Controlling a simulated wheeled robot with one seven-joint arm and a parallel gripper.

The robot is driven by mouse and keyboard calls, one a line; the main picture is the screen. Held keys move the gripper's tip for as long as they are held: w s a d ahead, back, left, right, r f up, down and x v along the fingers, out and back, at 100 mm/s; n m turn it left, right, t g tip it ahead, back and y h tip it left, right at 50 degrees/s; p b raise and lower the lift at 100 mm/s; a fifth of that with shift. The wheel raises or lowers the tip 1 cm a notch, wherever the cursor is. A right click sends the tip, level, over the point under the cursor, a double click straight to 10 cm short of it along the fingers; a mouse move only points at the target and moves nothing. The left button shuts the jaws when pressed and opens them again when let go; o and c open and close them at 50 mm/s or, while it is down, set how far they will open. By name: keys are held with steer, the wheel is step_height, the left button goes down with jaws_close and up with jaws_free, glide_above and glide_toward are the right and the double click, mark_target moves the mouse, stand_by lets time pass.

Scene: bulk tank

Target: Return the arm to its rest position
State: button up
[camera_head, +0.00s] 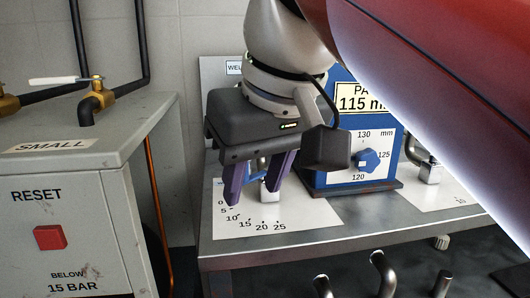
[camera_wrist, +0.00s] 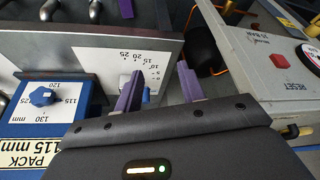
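My gripper (camera_head: 252,196) hangs at the upper middle of the head view, fingers pointing down. My red and white arm covers the upper right of the head view. No rest position marker is visible.
A blue gauge block (camera_head: 343,74) with a blue star knob (camera_head: 368,161) stands close right of my gripper on the metal bench (camera_head: 310,241). A grey cabinet (camera_head: 84,214) with a red RESET button (camera_head: 49,237) is at left. Bent metal handles (camera_head: 384,270) stick up in front.

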steer(key=d+f+m, duration=0.2)
steer(key=d+f, duration=0.3)
steer(key=f, duration=0.4)
steer(key=s+d+f+m+t+h, duration=0.1)
steer(key=d+f+m, duration=0.1)
steer(key=d+f, duration=0.4)
steer(key=d+f+m+h, duration=0.1)
steer(key=d+f, duration=0.4)
steer(key=f, duration=0.9)
steer(key=shift+s+d+m+t, duration=0.2)
steer(key=shift+s+m+t, duration=0.15)
steer(key=shift+m, duration=0.35)
stand_by(4.4)
